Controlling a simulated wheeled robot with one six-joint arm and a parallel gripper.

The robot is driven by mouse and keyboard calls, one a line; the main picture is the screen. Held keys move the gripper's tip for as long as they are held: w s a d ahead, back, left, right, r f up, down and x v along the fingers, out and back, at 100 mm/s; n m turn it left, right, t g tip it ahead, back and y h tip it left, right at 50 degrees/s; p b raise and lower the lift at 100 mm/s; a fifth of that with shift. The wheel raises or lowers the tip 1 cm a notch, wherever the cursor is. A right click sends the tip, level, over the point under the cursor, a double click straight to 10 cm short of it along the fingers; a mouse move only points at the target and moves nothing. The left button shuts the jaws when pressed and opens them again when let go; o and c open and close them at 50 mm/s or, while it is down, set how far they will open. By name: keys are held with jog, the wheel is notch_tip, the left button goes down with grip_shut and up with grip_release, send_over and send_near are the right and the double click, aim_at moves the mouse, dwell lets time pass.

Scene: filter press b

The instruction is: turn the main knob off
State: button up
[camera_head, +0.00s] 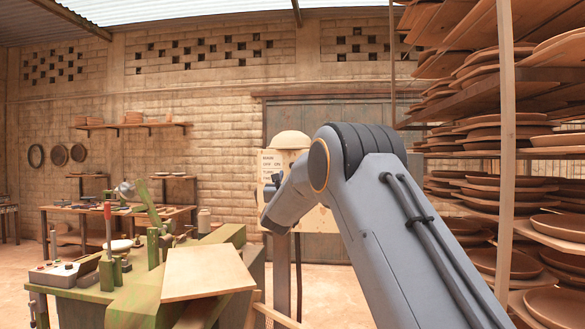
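A cream panel (271,160) with small dark lettering stands upright in the middle of the view, under a pale dome-shaped cap (290,140). My arm reaches from the lower right towards this panel and covers much of its face. Small dark parts (269,187) show at the panel's left edge, beside the end of my arm. I cannot tell whether they are my gripper's fingers or a knob on the panel. No main knob can be made out clearly, nor its setting. My gripper's opening is hidden or too small to read.
A green machine with a tilted board (207,271) and a control box (62,272) stands at the lower left. Racks of clay plates (505,192) fill the right side, close to my arm. A wooden workbench (118,211) stands by the back wall.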

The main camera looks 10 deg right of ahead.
jog(key=p+x, duration=0.3)
jog(key=x, duration=0.3)
jog(key=shift+w, duration=0.2)
jog(key=shift+d, duration=0.1)
jog(key=c, duration=1)
